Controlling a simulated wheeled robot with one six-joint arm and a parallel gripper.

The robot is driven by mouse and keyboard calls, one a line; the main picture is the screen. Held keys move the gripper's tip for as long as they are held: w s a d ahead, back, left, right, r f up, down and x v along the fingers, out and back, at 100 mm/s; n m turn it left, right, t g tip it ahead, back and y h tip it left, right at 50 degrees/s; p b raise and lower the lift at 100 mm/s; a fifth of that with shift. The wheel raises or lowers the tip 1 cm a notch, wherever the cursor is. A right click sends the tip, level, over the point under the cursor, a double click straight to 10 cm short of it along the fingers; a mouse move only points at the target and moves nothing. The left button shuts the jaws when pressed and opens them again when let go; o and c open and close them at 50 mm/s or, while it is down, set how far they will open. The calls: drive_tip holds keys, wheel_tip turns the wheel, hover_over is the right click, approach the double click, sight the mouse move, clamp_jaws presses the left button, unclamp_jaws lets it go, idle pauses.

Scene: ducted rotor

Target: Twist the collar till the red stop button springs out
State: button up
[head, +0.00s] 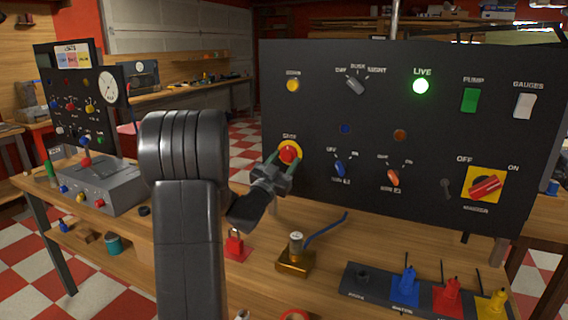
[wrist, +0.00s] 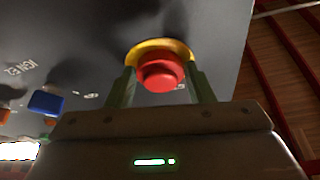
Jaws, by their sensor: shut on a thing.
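The red stop button (head: 288,152) sits on the left part of the dark panel (head: 330,115), below a "STOP" label, with a yellow collar (head: 292,142) around it. In the wrist view the red button (wrist: 160,72) stands in front of the yellow collar (wrist: 158,47). My gripper (head: 278,160) reaches it from the lower left, and its two greenish fingers (wrist: 163,88) lie on either side of the red button, shut on it. Whether the fingers also touch the collar cannot be told. Whether the button is pressed in or out is unclear.
The panel also bears a lit green LIVE lamp (head: 420,86), a green pump switch (head: 470,100), toggles and a red master switch (head: 485,187) on yellow. Below on the bench stand a brass block (head: 294,262), a red padlock (head: 234,246) and coloured plugs (head: 447,296).

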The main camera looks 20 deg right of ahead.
drive_tip(key=shift+f+m, duration=0.1)
drive_tip(key=shift+m, duration=0.2)
drive_tip(key=m+g+b, duration=0.2)
drive_tip(key=m, duration=0.1)
drive_tip(key=shift+w+a+m+h+b, duration=0.15)
drive_tip(key=shift+m+h+b, duration=0.25)
drive_tip(key=shift+w+a+r+m+g+b, duration=0.2)
drive_tip(key=shift+m+g, duration=0.35)
drive_tip(key=shift+m, duration=0.6)
drive_tip(key=shift+s+d+r+m+g+b, duration=0.1)
drive_tip(key=shift+m+g+b, duration=0.15)
drive_tip(key=shift+m+g, duration=0.6)
drive_tip(key=shift+m+t, duration=0.3)
drive_tip(key=shift+m, duration=0.2)
drive_tip(key=o, duration=1)
drive_tip(key=v, duration=1.3)
drive_tip(key=shift+a+f, duration=0.1)
drive_tip(key=shift+a, duration=0.3)
